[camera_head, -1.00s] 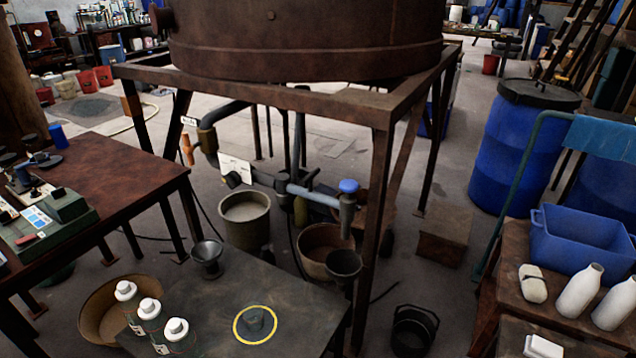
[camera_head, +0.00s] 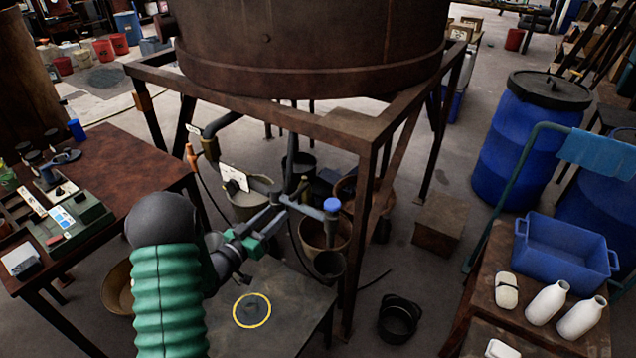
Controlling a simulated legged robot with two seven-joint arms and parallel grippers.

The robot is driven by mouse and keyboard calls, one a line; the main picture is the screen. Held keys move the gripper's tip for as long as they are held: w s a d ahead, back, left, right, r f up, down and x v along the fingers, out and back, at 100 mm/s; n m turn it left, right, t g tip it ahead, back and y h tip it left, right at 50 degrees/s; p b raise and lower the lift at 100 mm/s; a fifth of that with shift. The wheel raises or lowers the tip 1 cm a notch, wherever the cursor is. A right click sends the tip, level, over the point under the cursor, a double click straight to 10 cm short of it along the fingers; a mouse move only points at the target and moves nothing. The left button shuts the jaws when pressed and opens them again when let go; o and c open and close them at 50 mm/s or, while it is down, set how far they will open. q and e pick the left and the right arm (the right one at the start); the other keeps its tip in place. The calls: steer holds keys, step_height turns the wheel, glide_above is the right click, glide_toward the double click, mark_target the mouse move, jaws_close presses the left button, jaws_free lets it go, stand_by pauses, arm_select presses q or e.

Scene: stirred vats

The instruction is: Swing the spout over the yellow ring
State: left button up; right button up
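The spout (camera_head: 305,208) is a grey-blue horizontal pipe below the big brown vat. A blue cap (camera_head: 332,205) tops its right end, where a short tube points down above a dark funnel-shaped cup (camera_head: 329,264). The yellow ring (camera_head: 252,310) lies flat on the dark low table (camera_head: 290,322), left of and nearer than the spout's end. My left gripper (camera_head: 275,212), with green blocks, reaches in from the lower left to the spout's left part. Its fingertips overlap dark pipework, so contact and opening cannot be told. My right gripper is out of view.
The vat (camera_head: 310,45) stands on a brown metal frame (camera_head: 365,135) whose front leg is right of the spout. A bucket (camera_head: 250,203) stands behind my gripper. A wooden table (camera_head: 125,165) is at left; a blue barrel (camera_head: 525,145) and blue crate (camera_head: 565,245) are at right.

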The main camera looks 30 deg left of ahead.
mark_target(301, 191)
arm_select(q)
steer(key=w, duration=0.4)
steer(key=w+d, duration=0.1)
steer(key=w, duration=0.8)
steer(key=shift+w+d, duration=0.2)
steer(key=shift+w, duration=0.15)
steer(key=shift+w+a, duration=0.15)
steer(key=shift+w, duration=0.25)
jaws_close()
steer(key=shift+s, duration=0.1)
